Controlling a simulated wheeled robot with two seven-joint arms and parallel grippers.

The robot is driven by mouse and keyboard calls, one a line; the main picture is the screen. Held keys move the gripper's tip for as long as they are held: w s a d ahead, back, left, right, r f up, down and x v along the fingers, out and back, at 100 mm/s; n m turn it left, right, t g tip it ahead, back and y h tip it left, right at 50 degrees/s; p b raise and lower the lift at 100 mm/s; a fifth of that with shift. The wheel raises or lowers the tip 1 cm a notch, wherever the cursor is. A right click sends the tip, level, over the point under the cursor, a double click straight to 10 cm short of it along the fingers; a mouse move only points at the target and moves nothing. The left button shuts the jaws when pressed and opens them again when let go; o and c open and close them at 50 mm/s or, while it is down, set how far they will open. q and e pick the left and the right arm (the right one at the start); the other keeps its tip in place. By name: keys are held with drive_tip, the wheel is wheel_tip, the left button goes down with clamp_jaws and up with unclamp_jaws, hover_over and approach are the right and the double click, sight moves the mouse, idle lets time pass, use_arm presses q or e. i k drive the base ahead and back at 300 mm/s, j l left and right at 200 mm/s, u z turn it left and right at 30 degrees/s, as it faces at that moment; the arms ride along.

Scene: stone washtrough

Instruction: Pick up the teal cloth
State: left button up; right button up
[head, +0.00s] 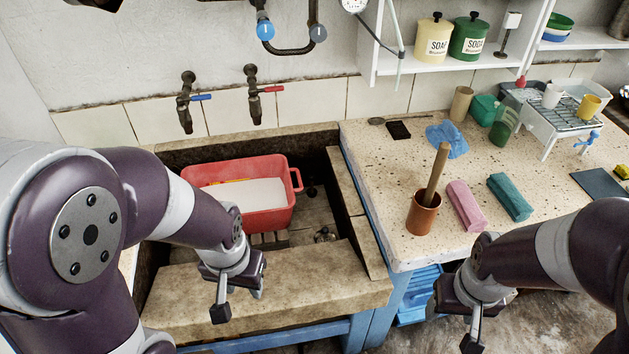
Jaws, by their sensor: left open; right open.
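The teal cloth (510,196) is a rolled or folded oblong bundle on the speckled stone counter (395,165), right of a similar pink bundle (466,205). It is in full view with nothing on it. My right gripper (488,320) is open and empty. In the picture it is below the teal cloth, in front of the counter's front edge. My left gripper (238,298) is open and empty over the front ledge of the stone trough, far left of the cloth.
A terracotta pot (423,213) with a wooden handle stands left of the pink bundle. A crumpled blue cloth (447,139) lies behind. A dish rack (565,115) with cups stands at the back right. A red tub (262,217) sits in the trough. Some counter right of the teal cloth is clear.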

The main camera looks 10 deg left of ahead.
sight(501, 185)
drive_tip(key=l+u, duration=0.15)
drive_tip(key=u, duration=0.3)
drive_tip(key=i+l+u, duration=0.1)
drive_tip(key=u, duration=0.4)
drive_tip(key=l+u, duration=0.15)
drive_tip(key=l, duration=0.4)
drive_tip(key=l+u, duration=0.15)
drive_tip(key=l, duration=0.4)
drive_tip(key=k+l+u, duration=0.15)
drive_tip(key=l, duration=0.4)
drive_tip(key=l+u, duration=0.15)
drive_tip(key=l, duration=0.4)
drive_tip(key=k+l+u, duration=0.15)
drive_tip(key=l, duration=0.4)
drive_tip(key=k+l, duration=0.1)
drive_tip(key=l, duration=0.45)
